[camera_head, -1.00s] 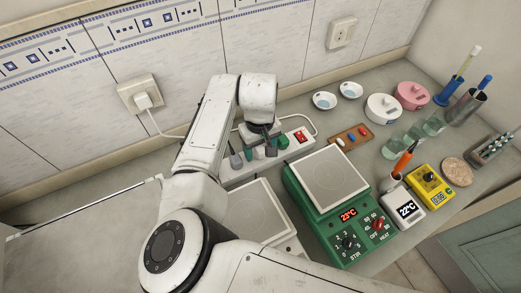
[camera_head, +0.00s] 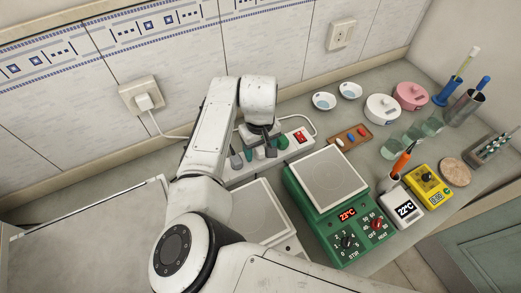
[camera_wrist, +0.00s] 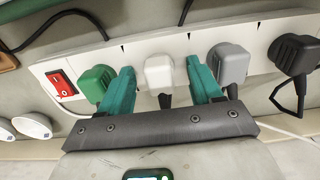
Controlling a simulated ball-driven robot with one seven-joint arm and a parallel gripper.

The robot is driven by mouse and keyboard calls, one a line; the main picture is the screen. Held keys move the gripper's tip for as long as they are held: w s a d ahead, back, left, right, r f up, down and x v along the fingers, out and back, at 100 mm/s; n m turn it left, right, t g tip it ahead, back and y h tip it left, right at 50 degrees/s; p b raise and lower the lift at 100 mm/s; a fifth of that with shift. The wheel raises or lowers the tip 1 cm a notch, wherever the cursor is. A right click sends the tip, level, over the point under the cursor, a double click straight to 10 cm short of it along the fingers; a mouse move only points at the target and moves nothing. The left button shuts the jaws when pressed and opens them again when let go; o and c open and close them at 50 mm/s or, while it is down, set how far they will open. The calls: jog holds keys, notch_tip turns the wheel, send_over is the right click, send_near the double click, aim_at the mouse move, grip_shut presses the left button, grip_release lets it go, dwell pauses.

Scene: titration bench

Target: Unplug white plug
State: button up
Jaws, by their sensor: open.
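In the wrist view a white power strip (camera_wrist: 133,55) holds a row of plugs. The white plug (camera_wrist: 159,72) sits in it between a green plug (camera_wrist: 95,82) and a grey plug (camera_wrist: 230,62). My gripper (camera_wrist: 160,68) is open, with one teal finger on each side of the white plug. A narrow gap shows beside each finger, so the plug is not clamped. In the head view my gripper (camera_head: 258,150) is over the strip (camera_head: 238,170), and my arm hides the white plug.
A black plug (camera_wrist: 296,54) is at the strip's right end and a red switch (camera_wrist: 62,83) at its left, in the wrist view. A green hotplate (camera_head: 322,208) stands close right of the strip. Another white plug (camera_head: 144,101) is in the wall socket.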

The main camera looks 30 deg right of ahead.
aim_at(260, 148)
dwell(0.4)
grip_shut()
dwell(0.4)
jog(key=shift+r+p, duration=1.6)
jog(key=shift+p, duration=0.05)
jog(key=shift+r+p, duration=0.35)
jog(key=shift+r, duration=1.05)
